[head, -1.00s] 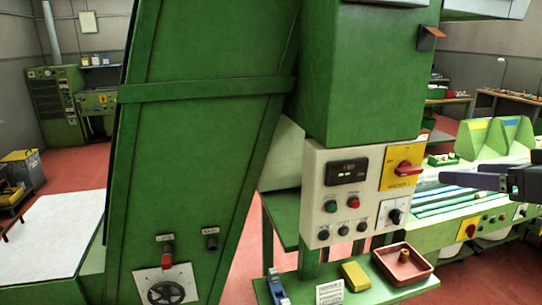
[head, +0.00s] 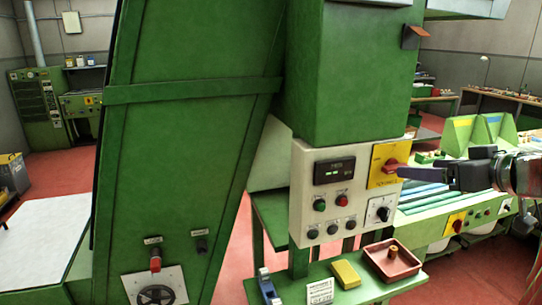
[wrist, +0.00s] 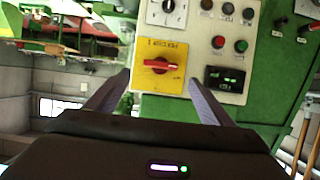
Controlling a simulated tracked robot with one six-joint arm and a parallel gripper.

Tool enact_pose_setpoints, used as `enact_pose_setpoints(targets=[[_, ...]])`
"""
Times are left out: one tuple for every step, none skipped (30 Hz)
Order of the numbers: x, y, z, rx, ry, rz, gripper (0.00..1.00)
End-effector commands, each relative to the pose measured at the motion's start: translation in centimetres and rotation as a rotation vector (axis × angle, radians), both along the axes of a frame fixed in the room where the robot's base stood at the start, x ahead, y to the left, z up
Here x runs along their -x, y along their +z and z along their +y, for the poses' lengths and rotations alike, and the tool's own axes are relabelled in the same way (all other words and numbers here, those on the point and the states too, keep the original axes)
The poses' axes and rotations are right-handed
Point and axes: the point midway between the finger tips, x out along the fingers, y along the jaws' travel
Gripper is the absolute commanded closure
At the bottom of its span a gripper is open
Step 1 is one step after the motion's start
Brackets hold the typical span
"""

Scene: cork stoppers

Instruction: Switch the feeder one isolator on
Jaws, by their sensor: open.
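The isolator is a red rotary handle (head: 391,167) on a yellow plate (head: 377,181), at the upper right of a cream control panel in the head view. In the wrist view the red handle (wrist: 162,66) lies roughly level across the yellow plate (wrist: 172,85), and its label is too small to read surely. My gripper (head: 401,173) comes in from the right, its tips close to the handle in the head view. In the wrist view my gripper (wrist: 160,76) is open and empty, one finger each side of the plate. I cannot tell whether it touches anything.
The cream panel (head: 303,200) also carries a display (head: 334,170), several push buttons and a black selector knob (head: 380,211). A shelf below holds a red tray (head: 391,262) and a yellow block (head: 346,274). Another yellow-plated red switch (head: 455,223) is on the right-hand bench.

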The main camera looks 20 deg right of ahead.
Motion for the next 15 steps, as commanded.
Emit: enact_pose_setpoints(targets=[[-0.7,-0.3,0.2,-0.002,0.004,0.000,0.25],[-1.0,-0.4,0.2,-0.002,0.004,0.000,0.25],[-1.5,-0.6,0.2,-0.002,0.004,0.000,0.25],[-1.9,-0.8,0.2,-0.002,0.005,0.000,0.25],[-2.3,-1.0,0.2,-0.002,0.004,0.000,0.25],[-2.8,-1.2,0.2,-0.002,0.004,0.001,0.25],[-3.2,-1.3,0.2,-0.002,0.005,0.001,0.25],[-3.5,-1.5,0.2,-0.002,0.004,0.001,0.25],[-4.0,-1.7,0.3,-0.001,0.004,0.001,0.25],[-4.4,-1.8,0.3,-0.001,0.005,0.001,0.25],[-4.7,-1.9,0.3,-0.001,0.004,0.001,0.25],[-5.1,-2.1,0.2,0.000,0.003,0.001,0.25],[-5.3,-2.2,0.3,-0.001,0.004,0.001,0.25],[-5.5,-2.3,0.3,-0.001,0.004,0.001,0.25],[-5.8,-2.4,0.3,0.000,0.003,0.000,0.25]])
